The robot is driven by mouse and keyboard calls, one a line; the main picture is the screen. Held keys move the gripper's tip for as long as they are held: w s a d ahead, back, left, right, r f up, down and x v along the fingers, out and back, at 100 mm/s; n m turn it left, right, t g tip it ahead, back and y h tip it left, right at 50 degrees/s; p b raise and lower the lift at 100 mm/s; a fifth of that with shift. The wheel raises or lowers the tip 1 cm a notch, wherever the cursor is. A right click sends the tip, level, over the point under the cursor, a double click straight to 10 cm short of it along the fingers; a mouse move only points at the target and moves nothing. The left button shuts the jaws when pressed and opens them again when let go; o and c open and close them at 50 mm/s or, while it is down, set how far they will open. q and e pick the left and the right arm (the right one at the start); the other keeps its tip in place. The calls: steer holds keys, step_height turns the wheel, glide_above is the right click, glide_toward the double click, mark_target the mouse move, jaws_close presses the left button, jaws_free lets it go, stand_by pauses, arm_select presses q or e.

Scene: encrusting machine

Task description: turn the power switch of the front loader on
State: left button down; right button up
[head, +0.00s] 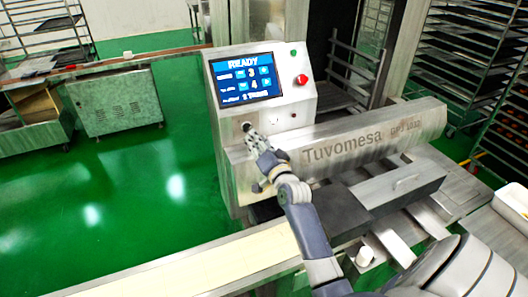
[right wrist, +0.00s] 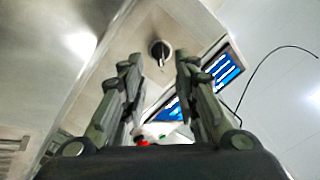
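The front loader is the steel machine (head: 345,140) marked Tuvomesa. Its power switch looks to be a dark rotary knob (right wrist: 159,50) on a round plate, which the right wrist view shows on the steel panel. In the head view the knob (head: 246,126) is partly hidden behind my gripper. My right gripper (head: 250,136) is in front of the panel's lower left part. In the right wrist view my gripper (right wrist: 157,68) is open, with one finger on each side below the knob, apparently empty and not touching it. My left gripper is not in view.
A blue screen (head: 246,79) reading READY is above the knob. A red button (head: 302,79) and a small green button (head: 293,53) are to its right. A pale conveyor belt (head: 215,272) runs along the front. Green floor (head: 140,180) is open at left.

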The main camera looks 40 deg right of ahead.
steer(key=shift+v, duration=2.8)
